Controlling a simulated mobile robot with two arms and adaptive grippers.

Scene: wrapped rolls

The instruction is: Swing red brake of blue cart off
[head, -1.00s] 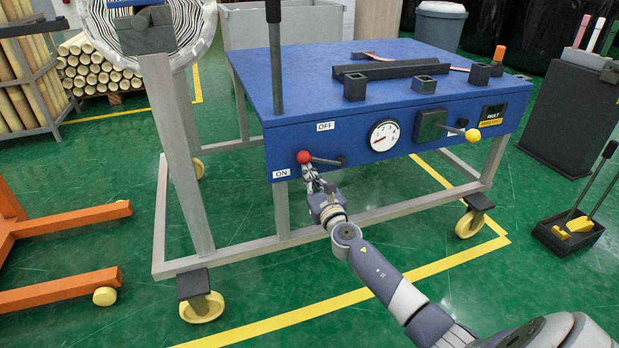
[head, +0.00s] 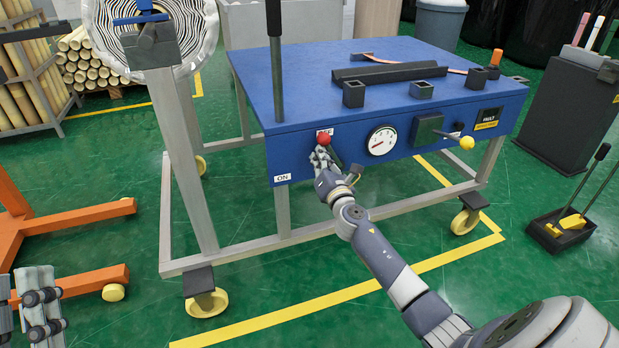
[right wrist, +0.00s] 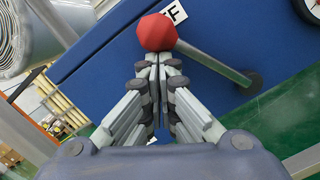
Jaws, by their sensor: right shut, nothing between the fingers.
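The blue cart (head: 420,72) has a front panel with a red-knobbed brake lever (head: 323,138). The knob is up over the OFF label, partly covering it, and the lever slopes down right to its pivot. The ON label (head: 282,178) is uncovered below left. My right gripper (head: 319,154) is shut and empty, its fingertips just below the knob. In the right wrist view the shut fingers (right wrist: 157,65) point at the red knob (right wrist: 157,32) and look close against it; I cannot tell if they touch. My left gripper (head: 40,300) is low at the left edge, away from the cart.
A gauge (head: 382,140) and a yellow-knobbed lever (head: 466,143) are on the same panel. A dark upright post (head: 275,60) stands at the cart's left front. Orange forks (head: 75,287) lie at the left. Green floor in front is clear.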

